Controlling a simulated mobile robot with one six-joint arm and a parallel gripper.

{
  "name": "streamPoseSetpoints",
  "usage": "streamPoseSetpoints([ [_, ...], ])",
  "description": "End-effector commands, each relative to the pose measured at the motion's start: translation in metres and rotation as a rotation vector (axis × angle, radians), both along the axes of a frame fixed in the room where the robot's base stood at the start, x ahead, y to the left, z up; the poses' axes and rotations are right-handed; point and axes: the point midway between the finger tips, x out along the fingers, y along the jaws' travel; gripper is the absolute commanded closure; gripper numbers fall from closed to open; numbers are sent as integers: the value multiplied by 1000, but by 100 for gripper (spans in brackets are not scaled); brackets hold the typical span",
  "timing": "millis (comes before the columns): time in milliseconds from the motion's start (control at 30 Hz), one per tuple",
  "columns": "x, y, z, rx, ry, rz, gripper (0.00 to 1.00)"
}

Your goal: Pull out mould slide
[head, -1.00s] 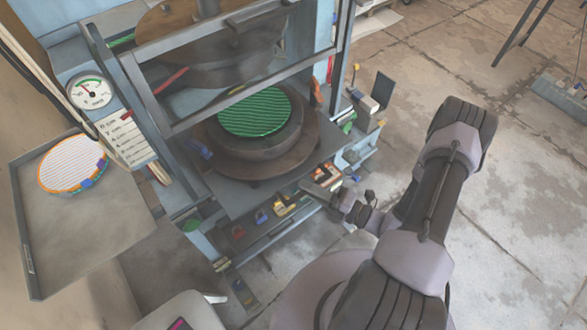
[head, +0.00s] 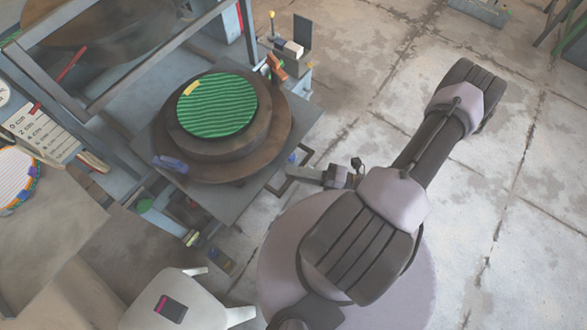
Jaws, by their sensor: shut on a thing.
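The mould slide is a dark grey plate (head: 295,130) that sticks out of the press frame, clear of its front bars. A round brown mould (head: 270,150) rests on it, with a green ribbed disc (head: 217,105) on top. A yellow mark lies on the disc's rim. A thin dark handle loop (head: 276,189) is at the slide's outer edge. My gripper (head: 293,173) is at this loop and shut on it. The fingertips are small and their exact grip is hard to see.
The press guard bars (head: 150,62) stand at the upper left. A blue clamp-like piece (head: 170,163) lies by the mould. A grey stool (head: 170,300) with a dark device stands at the bottom left. The concrete floor on the right is largely clear.

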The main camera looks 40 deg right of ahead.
Motion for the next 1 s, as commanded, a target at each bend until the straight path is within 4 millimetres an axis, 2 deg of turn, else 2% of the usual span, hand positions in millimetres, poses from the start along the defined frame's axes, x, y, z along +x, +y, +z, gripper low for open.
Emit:
streamPoseSetpoints([
  [367, 0, 0, 0, -1, -1, -1, 100],
  [400, 0, 0, 0, -1, -1, -1, 81],
  [433, 0, 0, 0, -1, -1, -1, 78],
  [867, 0, -1, 0, 0, 0, -1, 78],
  [1000, -9, -10, 1, -1, -2, -4, 78],
])
